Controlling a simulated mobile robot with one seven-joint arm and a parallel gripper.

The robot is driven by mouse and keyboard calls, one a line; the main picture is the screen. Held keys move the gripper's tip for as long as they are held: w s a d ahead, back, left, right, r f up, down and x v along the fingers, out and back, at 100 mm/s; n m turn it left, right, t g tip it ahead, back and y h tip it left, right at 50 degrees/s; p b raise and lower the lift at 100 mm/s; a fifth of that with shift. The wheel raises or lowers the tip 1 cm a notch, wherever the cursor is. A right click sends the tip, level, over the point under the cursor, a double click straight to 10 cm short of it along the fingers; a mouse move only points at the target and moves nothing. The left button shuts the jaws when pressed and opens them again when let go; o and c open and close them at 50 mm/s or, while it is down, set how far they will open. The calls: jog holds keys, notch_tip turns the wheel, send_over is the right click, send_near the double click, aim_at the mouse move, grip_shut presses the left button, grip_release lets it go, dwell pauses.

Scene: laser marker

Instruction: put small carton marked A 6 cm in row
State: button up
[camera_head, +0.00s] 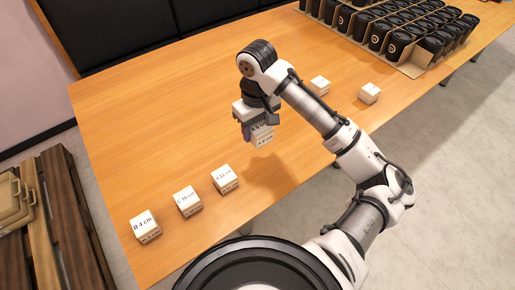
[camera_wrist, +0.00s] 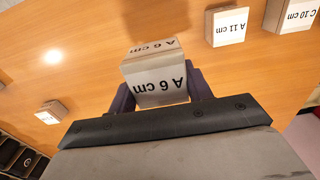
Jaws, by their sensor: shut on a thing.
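My gripper (camera_head: 259,127) is shut on the small white carton marked A 6 cm (camera_head: 265,140). It holds the carton above the wooden table, with a shadow on the wood below. In the wrist view the carton (camera_wrist: 158,84) sits between the two dark fingers, its label upside down. The row has three white cartons, apart from each other, near the table's left front edge: B 4 cm (camera_head: 145,224), C 10 cm (camera_head: 187,200) and A 11 cm (camera_head: 225,178). The held carton is beyond the A 11 cm end, up and to the right in the head view.
Two more small cartons, (camera_head: 320,85) and (camera_head: 369,94), stand on the table (camera_head: 170,110) to the right beyond my arm. Open cardboard trays of black cups (camera_head: 400,40) fill the far right. Table between the row and these cartons is clear.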

aim_at(257, 161)
notch_tip(257, 161, down, 12)
jog(key=shift+r+p, duration=0.15)
jog(key=shift+p, duration=0.5)
jog(key=o, duration=1)
notch_tip(257, 161, up, 12)
jog(key=shift+r+b, duration=0.1)
jog(key=shift+b, duration=0.5)
